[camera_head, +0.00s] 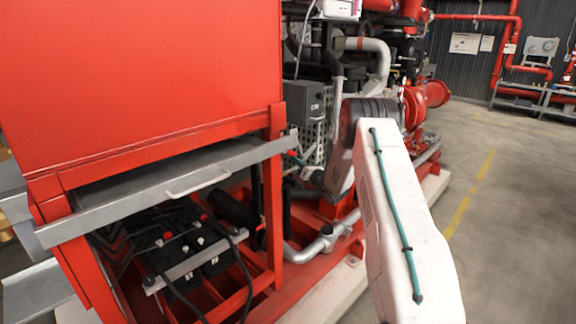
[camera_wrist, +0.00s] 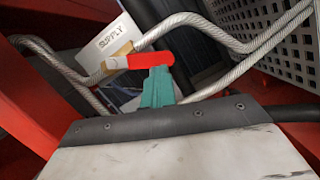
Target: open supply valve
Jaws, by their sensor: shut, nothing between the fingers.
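The supply valve shows in the wrist view as a red lever handle (camera_wrist: 150,60) on a brass-coloured body (camera_wrist: 118,54). A white tag (camera_wrist: 110,40) reading "SUPPLY" is beside it. The lever lies roughly level across the picture, pointing right. My gripper (camera_wrist: 157,76) has green fingers, shut with nothing between them. Its tips are right at the underside of the lever in the picture; I cannot tell whether they touch. In the head view the valve is too small to make out clearly, and my arm covers part of that area.
Braided hoses (camera_wrist: 225,35) run from both sides of the valve. A perforated grey panel (camera_wrist: 278,45) is at right and a red frame (camera_wrist: 35,100) at left. In the head view, a red cabinet (camera_head: 140,70) stands left over batteries (camera_head: 185,250); clear floor (camera_head: 510,210) is right.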

